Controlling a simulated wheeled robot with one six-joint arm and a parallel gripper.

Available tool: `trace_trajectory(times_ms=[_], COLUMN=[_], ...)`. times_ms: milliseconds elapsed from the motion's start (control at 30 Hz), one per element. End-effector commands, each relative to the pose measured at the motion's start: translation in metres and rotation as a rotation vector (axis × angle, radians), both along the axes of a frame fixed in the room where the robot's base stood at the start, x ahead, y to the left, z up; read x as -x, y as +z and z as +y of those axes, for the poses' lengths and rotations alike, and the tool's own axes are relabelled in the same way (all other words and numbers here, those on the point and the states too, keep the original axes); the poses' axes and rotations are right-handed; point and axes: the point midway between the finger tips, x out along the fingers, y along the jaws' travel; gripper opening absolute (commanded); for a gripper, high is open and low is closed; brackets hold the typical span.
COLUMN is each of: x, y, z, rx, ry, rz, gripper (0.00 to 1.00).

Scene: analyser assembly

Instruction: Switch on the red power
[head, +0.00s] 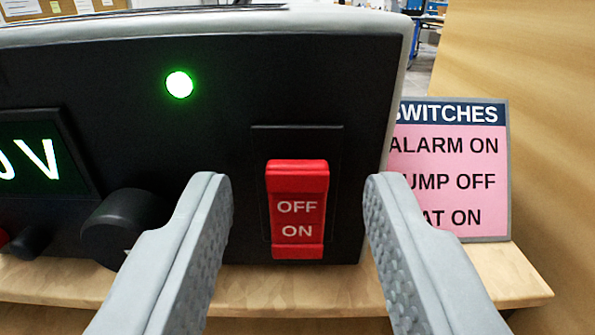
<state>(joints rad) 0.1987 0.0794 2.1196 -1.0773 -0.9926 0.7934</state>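The red power switch (297,185) is a rocker in a black frame on the front of a dark unit (120,60). It is marked OFF above and ON below. I cannot tell for sure which end is pressed in. My gripper (298,178) is open and empty. Its two grey fingers stand on either side of the switch in the picture, apart from it, with the whole rocker showing between them. A green lamp (179,84) on the panel is lit, up and left of the switch.
A black knob (120,228) sits behind and left of my left finger. A pink SWITCHES card (450,165) stands to the right, partly behind my right finger. The unit rests on a wooden bench (300,292). A wooden panel (530,110) rises at the right.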

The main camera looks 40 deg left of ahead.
Motion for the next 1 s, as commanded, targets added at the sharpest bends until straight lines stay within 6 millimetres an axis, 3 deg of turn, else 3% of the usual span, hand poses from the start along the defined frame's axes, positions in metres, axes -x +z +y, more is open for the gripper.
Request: trace_trajectory(times_ms=[300,500,1000], x=[-0.0016,-0.0015,-0.0007], y=[0.0,-0.0001,-0.0073], z=[0.0012,0.0011,0.0008], rx=[0.0,0.0,-0.116], ry=[0.0,0.0,0.002], rz=[0.0,0.0,-0.153], gripper=[0.38,0.0,0.0])
